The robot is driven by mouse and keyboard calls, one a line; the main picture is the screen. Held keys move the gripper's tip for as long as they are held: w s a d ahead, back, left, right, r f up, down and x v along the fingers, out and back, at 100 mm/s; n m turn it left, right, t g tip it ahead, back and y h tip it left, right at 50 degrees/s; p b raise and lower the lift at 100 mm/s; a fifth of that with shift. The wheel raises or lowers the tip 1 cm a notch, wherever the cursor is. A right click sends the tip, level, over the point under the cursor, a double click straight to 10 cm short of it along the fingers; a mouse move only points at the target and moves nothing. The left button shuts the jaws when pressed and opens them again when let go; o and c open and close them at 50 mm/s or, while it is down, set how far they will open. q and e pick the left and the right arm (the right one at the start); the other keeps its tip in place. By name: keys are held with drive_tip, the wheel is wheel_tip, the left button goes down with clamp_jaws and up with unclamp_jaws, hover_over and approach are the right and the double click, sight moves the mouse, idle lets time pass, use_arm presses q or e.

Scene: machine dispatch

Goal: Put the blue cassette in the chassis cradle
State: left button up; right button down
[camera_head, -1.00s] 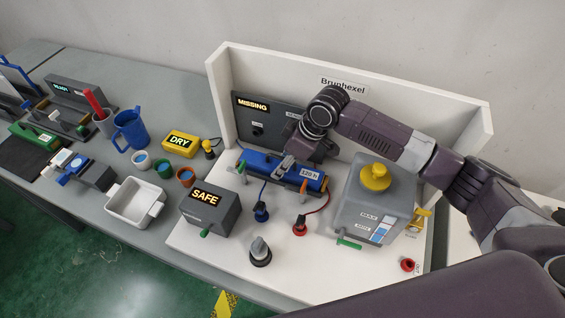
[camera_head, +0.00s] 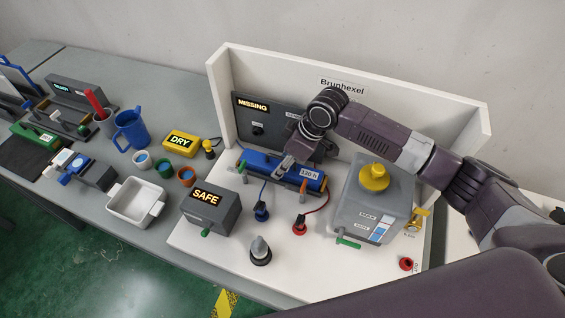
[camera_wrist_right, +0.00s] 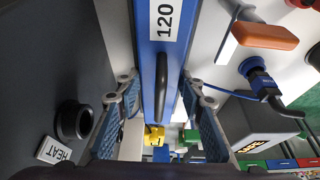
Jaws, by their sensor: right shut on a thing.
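In the right wrist view the cassette (camera_wrist_right: 175,68) runs up the picture with a black handle on top. My right gripper (camera_head: 283,165) is shut on the cassette, its fingers on either side of the handle in the wrist view (camera_wrist_right: 158,100). It hides part of the cassette's middle. My left gripper is not in view.
A blue plug (camera_head: 261,212) and a red plug (camera_head: 300,226) with cables stand in front of the cradle. A grey box with a yellow knob (camera_head: 374,177) stands to the right. The "SAFE" box (camera_head: 209,209) stands front left. White walls enclose the back.

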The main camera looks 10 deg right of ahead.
drive_tip(key=shift+f, duration=0.15)
drive_tip(key=c, duration=1.2)
unclamp_jaws()
drive_tip(key=shift+f, duration=0.15)
